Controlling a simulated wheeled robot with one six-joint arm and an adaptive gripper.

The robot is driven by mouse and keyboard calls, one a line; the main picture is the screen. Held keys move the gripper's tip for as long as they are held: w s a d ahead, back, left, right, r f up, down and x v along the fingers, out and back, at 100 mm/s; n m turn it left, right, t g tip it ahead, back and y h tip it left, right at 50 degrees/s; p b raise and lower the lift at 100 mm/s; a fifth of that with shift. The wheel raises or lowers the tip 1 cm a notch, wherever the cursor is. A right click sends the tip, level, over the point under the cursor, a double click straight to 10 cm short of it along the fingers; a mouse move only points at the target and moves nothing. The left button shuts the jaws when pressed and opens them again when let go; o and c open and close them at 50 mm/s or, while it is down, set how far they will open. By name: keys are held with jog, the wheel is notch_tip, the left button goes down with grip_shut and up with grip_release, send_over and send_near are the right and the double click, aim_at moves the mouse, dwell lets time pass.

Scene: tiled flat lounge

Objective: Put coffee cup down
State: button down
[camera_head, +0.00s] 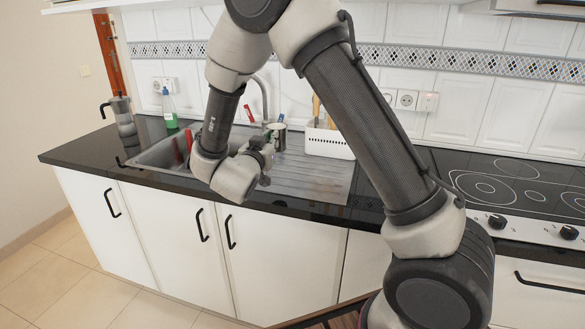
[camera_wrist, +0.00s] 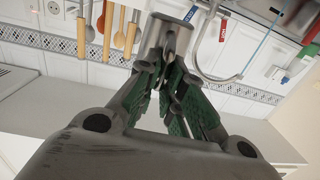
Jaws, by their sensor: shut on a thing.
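The coffee cup (camera_wrist: 168,36) is a small grey metal cup held between the green-padded fingers of my gripper (camera_wrist: 163,72) in the wrist view. In the head view the cup (camera_head: 278,136) shows just beyond my gripper (camera_head: 266,147), near the back of the steel sink unit. My gripper is shut on the cup. My wrist hides part of the area below it. I cannot tell whether the cup touches the surface.
The sink basin (camera_head: 156,154) lies left, the ribbed drainboard (camera_head: 318,180) right. A white utensil basket (camera_head: 329,142) stands behind the drainboard. The tap (camera_head: 263,97) rises close behind the cup. A green bottle (camera_head: 169,110) and moka pot (camera_head: 122,113) stand left; the hob (camera_head: 510,190) is right.

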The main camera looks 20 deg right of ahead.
jog(key=shift+d+f+g+h, duration=0.25)
jog(key=shift+f+g+h, duration=0.05)
jog(key=shift+h, duration=0.1)
jog(key=shift+m, duration=0.3)
notch_tip(320, 180, down, 10)
jog(key=shift+s+d+r, duration=0.1)
jog(key=shift+d, duration=0.05)
jog(key=c, duration=1.5)
grip_release()
jog(key=shift+c, duration=0.2)
